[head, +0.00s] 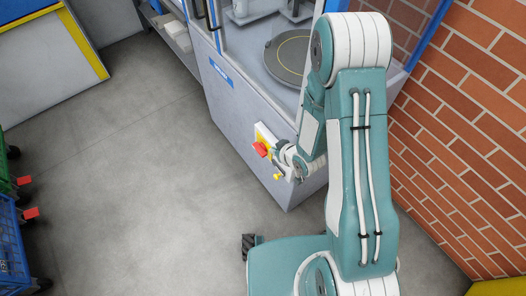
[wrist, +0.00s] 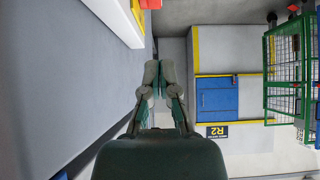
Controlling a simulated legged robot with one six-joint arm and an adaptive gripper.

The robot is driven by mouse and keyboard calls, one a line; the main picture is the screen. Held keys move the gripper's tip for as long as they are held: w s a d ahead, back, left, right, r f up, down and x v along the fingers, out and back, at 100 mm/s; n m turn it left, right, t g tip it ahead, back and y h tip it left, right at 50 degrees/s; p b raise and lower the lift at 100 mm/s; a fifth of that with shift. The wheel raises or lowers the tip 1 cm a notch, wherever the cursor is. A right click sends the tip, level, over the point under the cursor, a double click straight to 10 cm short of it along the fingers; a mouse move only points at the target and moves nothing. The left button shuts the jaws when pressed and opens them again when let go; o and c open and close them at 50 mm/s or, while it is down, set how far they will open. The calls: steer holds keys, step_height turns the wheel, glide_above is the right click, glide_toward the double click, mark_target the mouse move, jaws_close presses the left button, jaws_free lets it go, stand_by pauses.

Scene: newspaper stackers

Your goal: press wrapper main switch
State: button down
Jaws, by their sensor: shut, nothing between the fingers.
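The wrapper (head: 235,110) is a grey cabinet with a glazed upper part and a round dark turntable. On its front corner is a pale box with a red switch knob (head: 260,149) on a yellow plate. I take this to be the main switch. My gripper (wrist: 158,68) is shut and empty, its fingers together. In the head view, my wrist is close to the right of the red knob; contact cannot be told. In the wrist view, a red and yellow part (wrist: 150,4) is cut off at the top edge, beyond the fingertips.
A brick wall (head: 465,130) stands close on the right. Green and blue wheeled carts (head: 10,240) stand at the left edge. The grey floor (head: 130,170) between is clear. A green mesh cage (wrist: 285,70) and blue panel (wrist: 217,94) show in the wrist view.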

glide_above(263, 156)
step_height(263, 156, down, 7)
steer(key=shift+r, duration=0.1)
step_height(263, 156, down, 3)
steer(key=shift+w+a+f, duration=0.15)
steer(key=shift+f, duration=0.5)
steer(key=shift+s+d+f, duration=0.25)
steer(key=shift+s+f, duration=0.15)
steer(key=shift+f, duration=0.35)
steer(key=shift+d, duration=0.1)
